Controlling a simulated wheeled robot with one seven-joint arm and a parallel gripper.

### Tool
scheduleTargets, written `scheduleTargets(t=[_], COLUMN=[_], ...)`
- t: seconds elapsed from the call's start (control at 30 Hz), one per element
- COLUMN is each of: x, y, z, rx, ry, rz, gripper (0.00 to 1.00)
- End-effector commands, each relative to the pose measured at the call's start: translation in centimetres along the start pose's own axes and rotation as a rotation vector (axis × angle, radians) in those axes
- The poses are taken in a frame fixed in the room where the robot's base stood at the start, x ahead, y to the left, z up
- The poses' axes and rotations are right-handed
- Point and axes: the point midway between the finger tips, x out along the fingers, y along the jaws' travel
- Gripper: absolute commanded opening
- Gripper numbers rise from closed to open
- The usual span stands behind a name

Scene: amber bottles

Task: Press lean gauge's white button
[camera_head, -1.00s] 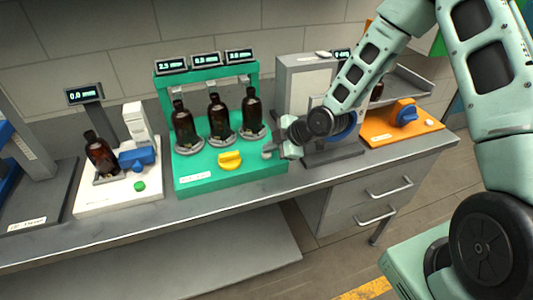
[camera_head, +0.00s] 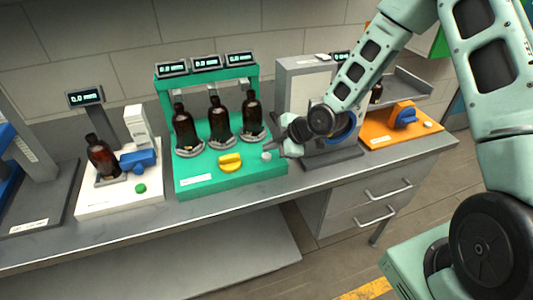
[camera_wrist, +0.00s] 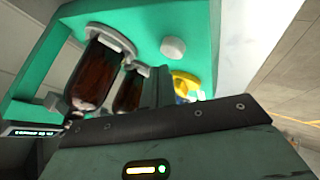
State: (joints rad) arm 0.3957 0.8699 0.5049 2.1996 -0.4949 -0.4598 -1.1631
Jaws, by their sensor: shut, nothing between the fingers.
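The lean gauge is the green stand (camera_head: 200,185) in the middle of the bench, holding several parts: three amber bottles (camera_head: 219,118) in grey rings, a yellow knob (camera_head: 230,162) and a white button (camera_head: 267,156) at its right front. The button also shows in the wrist view (camera_wrist: 172,48), uncovered. The three displays (camera_head: 206,63) on top appear to read 0.0 mm. My gripper (camera_head: 281,150) is shut and empty, just to the right of the button and slightly above it, apparently apart from it.
A grey machine (camera_head: 300,85) stands close to the right, partly behind my arm. An orange station (camera_head: 385,138) with a blue knob is farther right.

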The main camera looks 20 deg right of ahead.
Motion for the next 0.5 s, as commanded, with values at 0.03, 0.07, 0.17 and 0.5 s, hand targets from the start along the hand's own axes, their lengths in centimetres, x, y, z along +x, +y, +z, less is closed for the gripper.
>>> scheduleTargets(t=[0.03,0.07,0.17,0.5], x=[0.0,0.0,0.0,-1.3], y=[0.0,0.0,0.0,1.0], z=[0.0,0.0,0.0,-1.0], rx=[0.0,0.0,0.0,-0.002], ry=[0.0,0.0,0.0,0.0], rz=[-0.001,0.0,0.0,0.001], gripper=[0.0,0.0,0.0,0.0])
